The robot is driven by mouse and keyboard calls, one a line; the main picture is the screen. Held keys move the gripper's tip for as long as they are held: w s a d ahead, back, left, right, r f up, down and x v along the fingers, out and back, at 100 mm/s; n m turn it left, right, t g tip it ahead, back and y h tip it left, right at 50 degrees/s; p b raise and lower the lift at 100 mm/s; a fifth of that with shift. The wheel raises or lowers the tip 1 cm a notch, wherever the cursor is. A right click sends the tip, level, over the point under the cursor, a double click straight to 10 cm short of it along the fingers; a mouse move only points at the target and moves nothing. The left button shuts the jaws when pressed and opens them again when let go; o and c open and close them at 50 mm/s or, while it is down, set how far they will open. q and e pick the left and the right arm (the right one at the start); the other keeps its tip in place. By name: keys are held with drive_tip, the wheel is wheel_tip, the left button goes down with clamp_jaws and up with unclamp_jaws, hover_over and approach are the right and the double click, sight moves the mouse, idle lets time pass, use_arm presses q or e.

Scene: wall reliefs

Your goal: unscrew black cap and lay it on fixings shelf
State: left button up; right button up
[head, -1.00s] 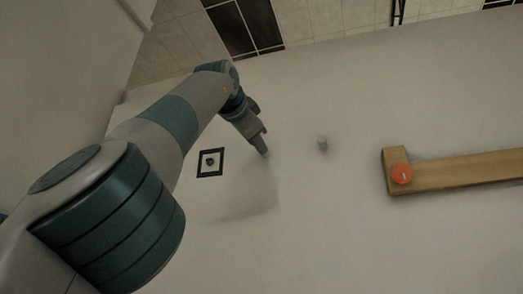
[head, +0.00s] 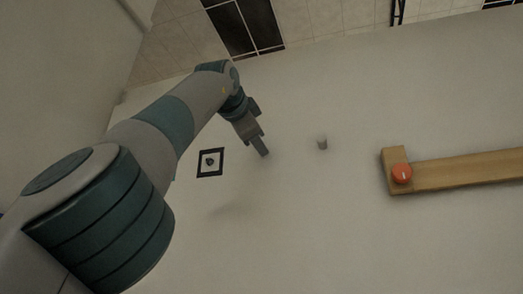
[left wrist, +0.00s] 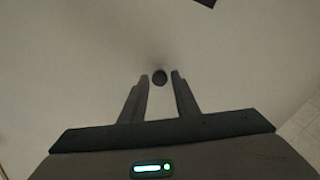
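My left gripper (head: 262,152) is in front of the pale wall, between a black-framed square and a small grey peg (head: 322,143). In the left wrist view its two fingers (left wrist: 160,77) are apart. A small dark round thing (left wrist: 159,77) shows between the fingertips, with a narrow gap on each side. I cannot tell whether it is the black cap, or how far ahead it lies. The black-framed square (head: 210,162) has a small dark round spot at its middle. My right gripper is not in view.
A wooden bar (head: 460,172) with a raised end is on the wall at the right, possibly the shelf. A round orange-red knob (head: 402,174) is at its left end. The wall between peg and bar is clear. Dark and light tiles (head: 245,25) run along the top.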

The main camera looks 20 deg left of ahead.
use_arm(q)
drive_tip(key=shift+m, duration=1.3)
drive_tip(key=m, duration=0.5)
drive_tip(key=shift+m, duration=0.3)
drive_tip(key=m, duration=0.4)
drive_tip(key=shift+m+p, duration=0.3)
drive_tip(key=shift+p, duration=0.05)
